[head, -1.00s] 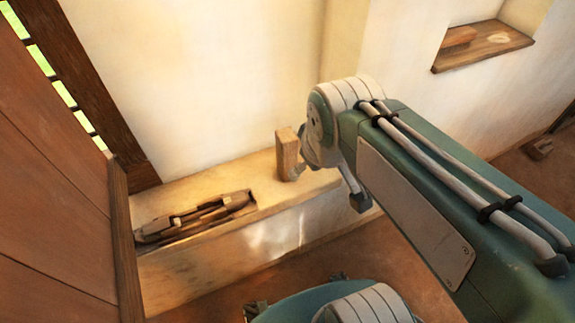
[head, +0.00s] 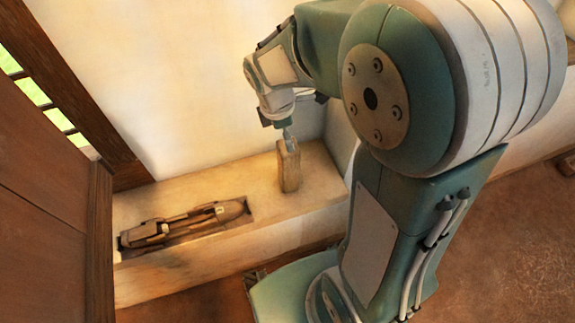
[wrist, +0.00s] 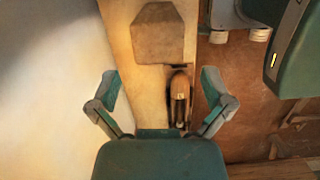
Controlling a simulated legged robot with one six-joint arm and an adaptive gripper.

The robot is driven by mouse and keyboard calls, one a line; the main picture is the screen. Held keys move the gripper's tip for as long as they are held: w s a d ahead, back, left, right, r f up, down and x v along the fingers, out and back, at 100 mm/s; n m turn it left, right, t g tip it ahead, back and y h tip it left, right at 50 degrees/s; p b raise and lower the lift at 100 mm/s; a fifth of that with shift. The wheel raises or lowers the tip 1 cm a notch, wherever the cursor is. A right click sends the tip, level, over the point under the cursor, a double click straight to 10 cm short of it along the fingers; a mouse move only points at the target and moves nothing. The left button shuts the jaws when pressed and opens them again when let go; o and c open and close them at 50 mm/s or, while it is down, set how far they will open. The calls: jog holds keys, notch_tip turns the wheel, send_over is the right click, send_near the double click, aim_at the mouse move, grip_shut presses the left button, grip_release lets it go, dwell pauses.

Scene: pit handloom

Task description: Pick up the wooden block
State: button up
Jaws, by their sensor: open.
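The wooden block (head: 289,167) stands upright on the pale ledge (head: 265,212), close to the wall. In the wrist view the wooden block (wrist: 158,33) shows as a brown shape near the top of the picture, ahead of the fingertips. My gripper (head: 287,137) is just above the block's top end in the head view; I cannot tell whether a finger touches it. In the wrist view my gripper (wrist: 160,86) has its two fingers spread wide, with nothing held between them.
A wooden shuttle (head: 190,222) lies in a slot in the ledge, left of the block. A dark wooden panel (head: 45,215) stands at the left. The pale wall (head: 190,80) rises behind the ledge. Brown floor (head: 470,240) lies at the right.

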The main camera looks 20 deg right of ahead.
aim_at(288, 164)
jog(key=f, duration=0.6)
jog(key=shift+w+d+f, duration=0.1)
jog(key=shift+d+f, duration=0.1)
jog(key=shift+d, duration=0.2)
jog(key=c, duration=1.1)
